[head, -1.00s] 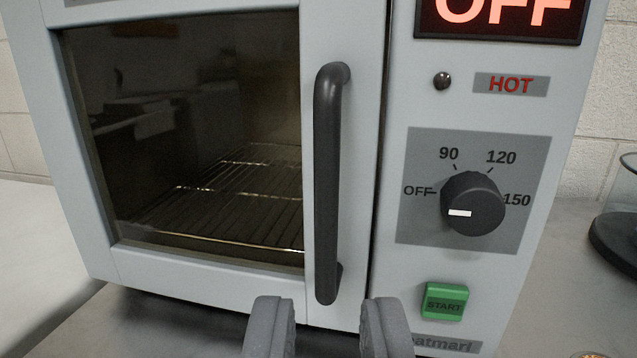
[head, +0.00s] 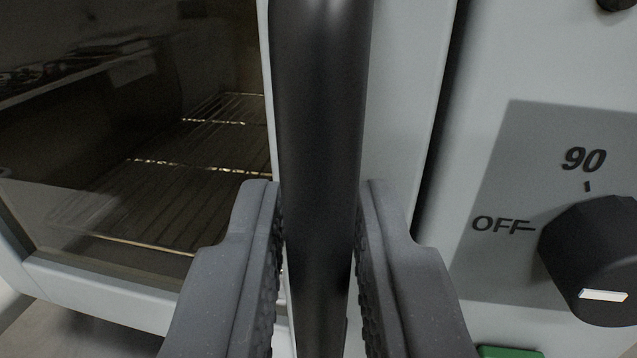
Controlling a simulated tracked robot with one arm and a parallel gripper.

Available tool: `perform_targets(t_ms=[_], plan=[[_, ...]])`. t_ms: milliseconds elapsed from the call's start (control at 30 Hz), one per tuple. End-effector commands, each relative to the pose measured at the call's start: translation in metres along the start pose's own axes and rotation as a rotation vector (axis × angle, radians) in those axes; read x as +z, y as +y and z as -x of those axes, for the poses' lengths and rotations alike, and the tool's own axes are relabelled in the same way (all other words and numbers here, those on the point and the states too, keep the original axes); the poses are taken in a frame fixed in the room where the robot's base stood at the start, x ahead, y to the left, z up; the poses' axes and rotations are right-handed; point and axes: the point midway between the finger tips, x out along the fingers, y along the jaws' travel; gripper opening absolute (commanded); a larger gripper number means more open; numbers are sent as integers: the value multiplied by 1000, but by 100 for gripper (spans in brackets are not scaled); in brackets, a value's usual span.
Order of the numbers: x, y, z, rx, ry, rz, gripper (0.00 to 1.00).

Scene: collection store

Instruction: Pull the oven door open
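The oven door's dark vertical bar handle (head: 322,110) fills the middle of the head view, with its upper and lower ends out of sight. My gripper (head: 319,225) has one finger on each side of the handle, which stands between the fingertips. The fingers are spread, with narrow gaps beside the handle lower down; whether a pad touches it higher up is hard to tell. The oven door (head: 120,297) has a light frame around a dark window and looks closed, its right edge along the dark seam.
The control panel is right of the seam, with a black dial (head: 597,255) whose white mark points away from the printed OFF. The top of the green button (head: 510,352) shows below. Wire racks (head: 190,175) show through the window. Bare worktop (head: 70,335) is at the lower left.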

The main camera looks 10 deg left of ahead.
Motion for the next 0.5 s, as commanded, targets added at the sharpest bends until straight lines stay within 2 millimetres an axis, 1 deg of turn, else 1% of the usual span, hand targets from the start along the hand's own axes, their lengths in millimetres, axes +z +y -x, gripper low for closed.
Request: perform_targets(t_ms=[100, 367, 400, 433, 467, 500], plan=[[0, 1, -3, 1, 0, -1, 17], [0, 1, -4, 1, -1, -1, 17], [0, 1, -4, 1, -1, -1, 12], [0, 1, -4, 1, -1, -1, 3], [0, 1, -4, 1, -1, -1, 0], [0, 1, -4, 1, -1, -1, 0]])
